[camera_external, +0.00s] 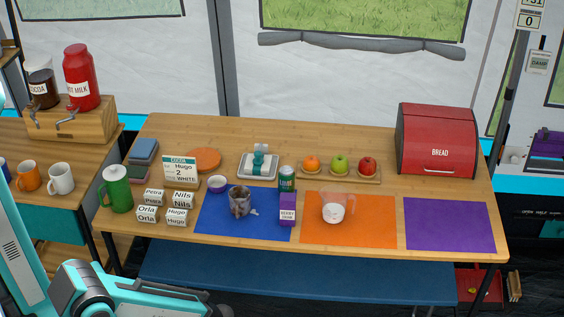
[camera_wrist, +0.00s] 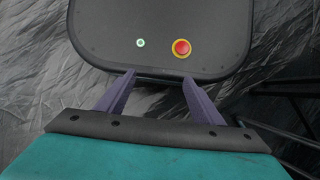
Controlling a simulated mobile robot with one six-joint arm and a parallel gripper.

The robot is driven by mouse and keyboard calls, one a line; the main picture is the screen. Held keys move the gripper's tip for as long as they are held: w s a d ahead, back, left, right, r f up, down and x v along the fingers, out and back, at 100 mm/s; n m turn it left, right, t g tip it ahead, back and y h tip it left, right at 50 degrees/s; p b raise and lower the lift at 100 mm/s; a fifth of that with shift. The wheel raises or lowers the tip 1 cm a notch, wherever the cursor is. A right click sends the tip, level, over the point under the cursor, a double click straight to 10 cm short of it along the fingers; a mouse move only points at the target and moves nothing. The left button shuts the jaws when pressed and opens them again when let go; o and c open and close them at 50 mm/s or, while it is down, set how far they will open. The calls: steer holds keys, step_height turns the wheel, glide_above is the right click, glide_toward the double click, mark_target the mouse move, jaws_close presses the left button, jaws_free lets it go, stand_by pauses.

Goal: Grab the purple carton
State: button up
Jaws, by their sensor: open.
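The purple carton (camera_external: 287,209) stands upright on the table, at the right edge of the blue mat (camera_external: 216,226), beside the orange mat. Its label is small and hard to read. My gripper (camera_wrist: 158,85) shows in the wrist view with its two purple fingers apart and nothing between them. It points down at a dark panel with a red button, part of my own base. In the external view my arm is at the lower left, well away from the carton, and the gripper's fingers cannot be made out there.
A green can (camera_external: 287,176) stands just behind the carton. A grey mug (camera_external: 240,202) is to its left, and a clear measuring jug (camera_external: 334,208) is on the orange mat (camera_external: 376,232) to its right. The purple mat (camera_external: 450,225) is bare. A blue bench (camera_external: 300,277) runs along the table's front.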

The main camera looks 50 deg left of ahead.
steer(key=w+a+r+m+t+y+p, duration=0.1)
steer(key=w+r+m+t+y, duration=0.2)
steer(key=w, duration=0.4)
steer(key=w+a+r+m+t+y+p, duration=0.2)
steer(key=w+r+m+y, duration=0.15)
steer(key=w, duration=0.45)
steer(key=w+d+r+m+t+y+p, duration=0.1)
steer(key=w+d+r+m+t, duration=0.25)
steer(key=w+r, duration=0.3)
steer(key=w+d+r+m+t+y+p, duration=0.1)
steer(key=w+d+r+m+t, duration=0.2)
steer(key=w+r+m, duration=0.35)
steer(key=w+a+r+m+t+y, duration=0.1)
steer(key=w+r+m+t, duration=0.1)
steer(key=r, duration=0.5)
steer(key=w+a+r+m+t+y, duration=0.1)
steer(key=w+r+m+t+y, duration=0.1)
steer(key=r, duration=0.6)
steer(key=w+a+r+m+t+y, duration=0.1)
steer(key=w+a+r+m+t, duration=0.1)
steer(key=r+m, duration=0.4)
steer(key=shift+w+r+y+b, duration=0.35)
steer(key=shift+w+r, duration=0.4)
steer(key=shift+w, duration=0.1)
